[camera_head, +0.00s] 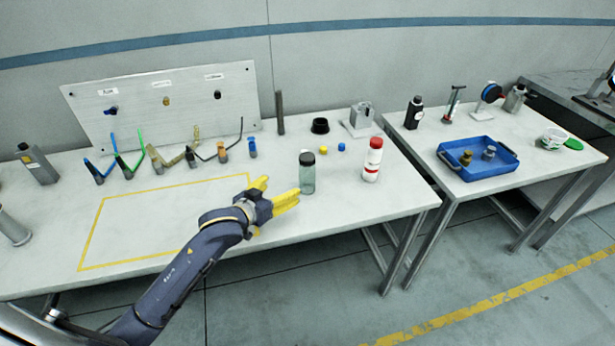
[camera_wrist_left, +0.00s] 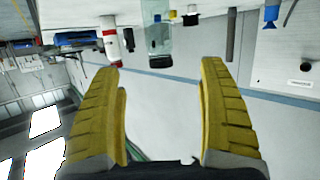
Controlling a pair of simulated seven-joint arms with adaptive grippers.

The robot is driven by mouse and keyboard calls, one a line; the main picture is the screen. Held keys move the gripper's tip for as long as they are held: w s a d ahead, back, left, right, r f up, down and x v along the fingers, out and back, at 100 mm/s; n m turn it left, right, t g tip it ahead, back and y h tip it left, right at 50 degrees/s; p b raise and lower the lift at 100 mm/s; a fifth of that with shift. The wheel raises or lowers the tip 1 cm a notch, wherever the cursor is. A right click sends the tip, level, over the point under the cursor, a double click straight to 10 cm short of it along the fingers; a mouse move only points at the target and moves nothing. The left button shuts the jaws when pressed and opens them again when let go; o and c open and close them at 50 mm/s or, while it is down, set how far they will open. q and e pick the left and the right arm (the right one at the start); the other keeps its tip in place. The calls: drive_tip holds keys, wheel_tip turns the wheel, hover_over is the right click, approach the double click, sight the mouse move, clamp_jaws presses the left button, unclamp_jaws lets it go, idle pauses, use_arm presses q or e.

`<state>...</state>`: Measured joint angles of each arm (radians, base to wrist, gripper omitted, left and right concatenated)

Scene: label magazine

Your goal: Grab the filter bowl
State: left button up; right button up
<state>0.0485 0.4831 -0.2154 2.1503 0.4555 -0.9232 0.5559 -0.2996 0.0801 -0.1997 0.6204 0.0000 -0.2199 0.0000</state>
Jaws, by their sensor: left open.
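The filter bowl appears to be the clear grey-green container with a black top (camera_head: 307,178), upright on the left table near its front edge. My left gripper (camera_head: 280,191), with yellow fingers, is open just left of it, fingers pointing toward it. In the left wrist view, which is upside down, the clear container (camera_wrist_left: 157,38) shows between and beyond the open fingers of my left gripper (camera_wrist_left: 161,70). No contact shows, and nothing is between the fingers. My right gripper is not in view.
A white bottle with red cap (camera_head: 373,160) stands right of the container. A blue tray (camera_head: 477,173) is on the right table. The yellow-outlined area (camera_head: 150,222) is clear.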

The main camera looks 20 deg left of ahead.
sight(303, 174)
use_arm(q)
drive_tip(key=x, duration=1.6)
drive_tip(key=shift+w+d+f, duration=0.1)
drive_tip(key=shift+w+d, duration=0.1)
drive_tip(key=shift+d, duration=0.05)
drive_tip(key=shift+c, duration=0.4)
drive_tip(key=c, duration=1.3)
